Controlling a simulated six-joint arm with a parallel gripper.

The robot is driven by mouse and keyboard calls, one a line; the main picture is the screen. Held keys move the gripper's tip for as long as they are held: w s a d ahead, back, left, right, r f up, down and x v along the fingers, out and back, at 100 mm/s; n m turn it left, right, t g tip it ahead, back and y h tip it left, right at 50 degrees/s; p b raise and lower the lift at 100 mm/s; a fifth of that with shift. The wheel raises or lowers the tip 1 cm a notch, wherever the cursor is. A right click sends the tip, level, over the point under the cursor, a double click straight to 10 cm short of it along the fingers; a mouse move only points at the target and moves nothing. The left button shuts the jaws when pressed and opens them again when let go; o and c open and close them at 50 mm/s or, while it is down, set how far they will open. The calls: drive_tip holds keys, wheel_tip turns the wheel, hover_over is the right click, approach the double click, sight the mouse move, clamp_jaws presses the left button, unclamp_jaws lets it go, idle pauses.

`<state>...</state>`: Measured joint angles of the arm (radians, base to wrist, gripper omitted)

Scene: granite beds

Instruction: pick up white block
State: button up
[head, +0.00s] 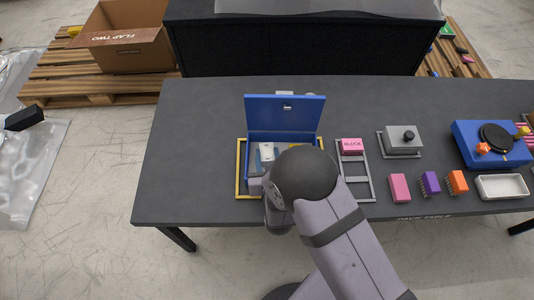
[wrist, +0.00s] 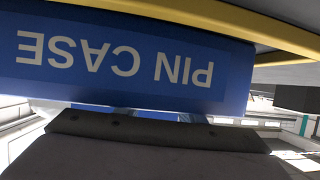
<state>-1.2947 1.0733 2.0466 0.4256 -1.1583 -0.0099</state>
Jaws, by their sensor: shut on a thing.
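A blue case (head: 284,136) stands on the table with its lid (head: 285,113) raised. Its front wall, lettered PIN CASE, fills the upper wrist view (wrist: 120,62), upside down. A pale, white-looking block (head: 267,152) shows inside the case at the left. My gripper (head: 258,181) is at the case's front left, mostly hidden by my dark wrist joint. A broad dark grey jaw (wrist: 155,133) runs along the case's rim in the wrist view. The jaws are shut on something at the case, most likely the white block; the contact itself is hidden.
A yellow frame (head: 239,172) surrounds the case's base. To the right are a grey rack (head: 363,180) with a pink block (head: 352,146), a grey box with a black knob (head: 403,139), several small blocks, a white tray (head: 502,187) and a blue device (head: 465,143). The table's left is clear.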

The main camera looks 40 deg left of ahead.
sight(268, 156)
drive_tip(key=shift+r, duration=0.15)
wheel_tip(268, 156, up, 10)
idle(0.7)
